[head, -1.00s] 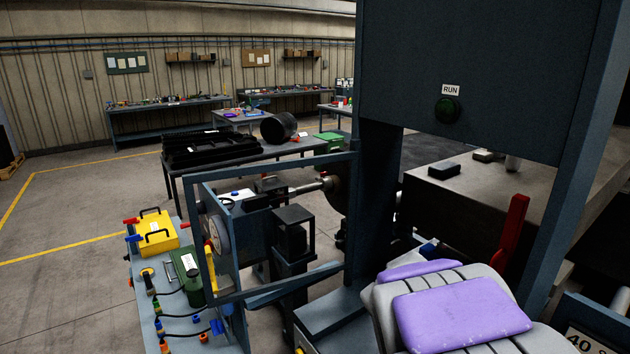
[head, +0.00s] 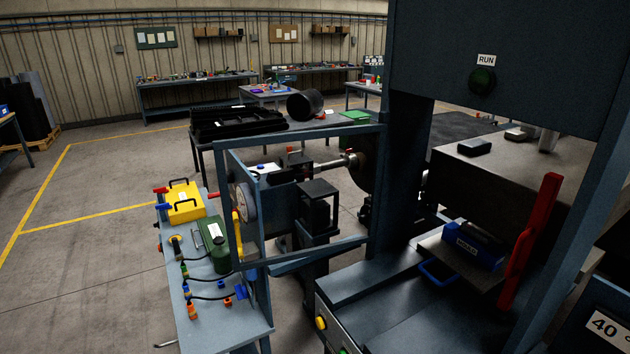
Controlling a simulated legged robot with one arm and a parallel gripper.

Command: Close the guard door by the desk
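The guard door (head: 300,140) is a blue-grey frame, see-through in the middle, standing open in the head view. Its right side meets the press post (head: 402,165), and it stretches left to a side bar with a yellow handle (head: 238,236). That free side stands close beside the desk (head: 180,325), a narrow grey-blue bench at lower left. A yellow case (head: 186,203), a green canister (head: 219,256) and cables lie on the desk. My gripper is not in view.
The press bed (head: 400,290) at lower right carries a blue block (head: 474,246) on a plate with a blue handle. A red lever (head: 530,240) stands right of it. A machine with a dark box (head: 318,205) shows through the door frame. Open floor (head: 85,255) lies left of the desk.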

